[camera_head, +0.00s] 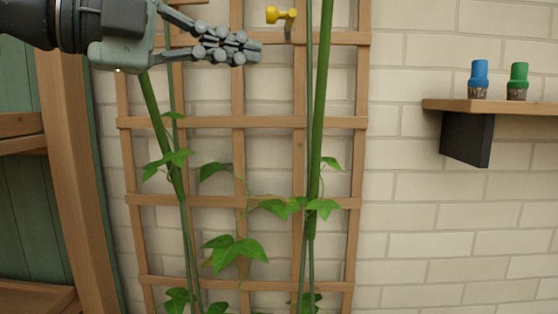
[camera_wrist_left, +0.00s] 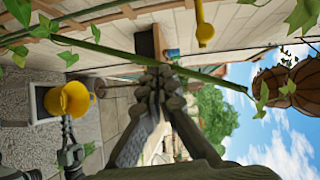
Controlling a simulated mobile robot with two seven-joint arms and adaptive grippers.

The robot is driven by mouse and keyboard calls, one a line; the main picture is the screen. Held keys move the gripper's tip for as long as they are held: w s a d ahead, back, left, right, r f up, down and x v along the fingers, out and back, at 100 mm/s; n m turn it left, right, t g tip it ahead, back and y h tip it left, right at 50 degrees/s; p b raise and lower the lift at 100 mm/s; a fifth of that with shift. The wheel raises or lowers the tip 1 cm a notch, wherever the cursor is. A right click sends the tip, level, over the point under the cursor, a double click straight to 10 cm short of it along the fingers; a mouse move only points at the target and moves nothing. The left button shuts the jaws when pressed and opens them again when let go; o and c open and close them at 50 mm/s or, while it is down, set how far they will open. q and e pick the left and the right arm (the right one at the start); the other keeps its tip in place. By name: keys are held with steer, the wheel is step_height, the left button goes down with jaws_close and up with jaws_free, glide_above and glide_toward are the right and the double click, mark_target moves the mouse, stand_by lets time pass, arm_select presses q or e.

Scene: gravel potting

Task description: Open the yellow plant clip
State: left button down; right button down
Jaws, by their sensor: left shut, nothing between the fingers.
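The yellow plant clip (camera_head: 281,15) is at the top of the trellis in the head view, just left of the thick green stem. A yellow piece that looks like the clip (camera_wrist_left: 203,25) shows at the top of the left wrist view. My left gripper (camera_head: 250,48) is shut and empty, left of the clip and a little lower, apart from it, in front of the trellis. Its closed fingers (camera_wrist_left: 158,88) fill the middle of the left wrist view. Grey jointed parts (camera_wrist_left: 72,150) at the lower left there look like my right gripper; its jaw state is unclear.
The wooden trellis (camera_head: 238,121) carries green stems and leaves against a brick wall. A shelf (camera_head: 540,107) at the right holds a blue-topped (camera_head: 479,75) and a green-topped container (camera_head: 518,78). A yellow pot (camera_wrist_left: 70,100) shows in the left wrist view, near a long stem (camera_wrist_left: 120,53).

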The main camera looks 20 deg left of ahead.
arm_select(q)
steer(key=w+f+n+y, duration=0.1)
steer(key=w+f+n, duration=0.2)
steer(key=f, duration=0.6)
steer(key=w+d+f+n+g+y, duration=0.1)
steer(key=w+f+n, duration=0.2)
steer(key=f, duration=0.6)
steer(key=w+d+f+n+y, duration=0.1)
steer(key=w+f+n, duration=0.1)
steer(key=f, duration=0.7)
steer(key=shift+w+n+g+y, duration=0.3)
steer(key=shift+w+n+y, duration=0.1)
steer(key=shift+w, duration=0.35)
